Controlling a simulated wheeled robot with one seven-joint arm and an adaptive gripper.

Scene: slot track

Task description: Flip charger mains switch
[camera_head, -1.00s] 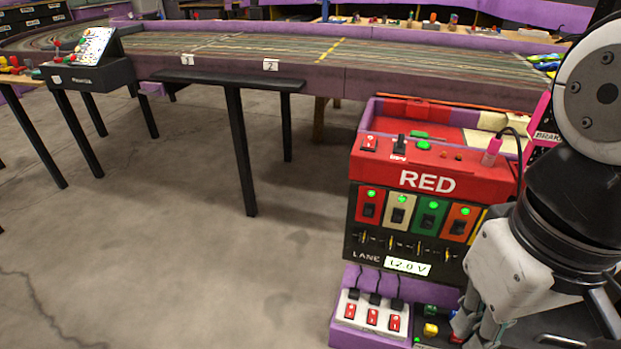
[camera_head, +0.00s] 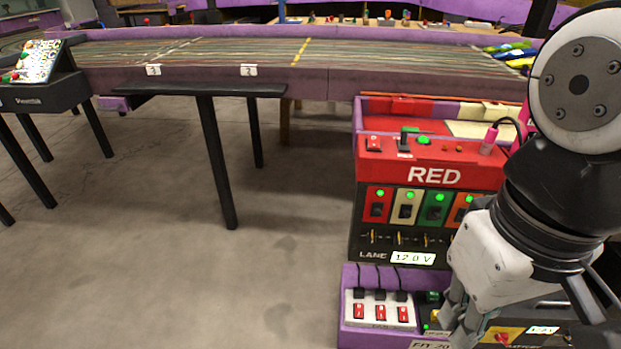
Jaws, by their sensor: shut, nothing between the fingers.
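My gripper (camera_head: 462,322) is shut and empty, pointing down at the lower right. It covers part of the purple shelf (camera_head: 352,338) under the red lane cabinet. A black unit (camera_head: 478,338) with a yellow panel, a red knob (camera_head: 503,337) and a small lit display (camera_head: 542,330) is partly behind my gripper and cut by the bottom edge. I cannot tell whether it is the charger, and no mains switch is clearly seen on it. A white power strip (camera_head: 350,312) with red rocker switches (camera_head: 381,312) and black plugs sits left of my gripper, apart from it.
The red lane cabinet (camera_head: 434,176) with green-lit coloured switches stands above the shelf. A pink plug (camera_head: 489,140) with a cable is on its top. The purple-sided slot track (camera_head: 330,84) runs behind.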

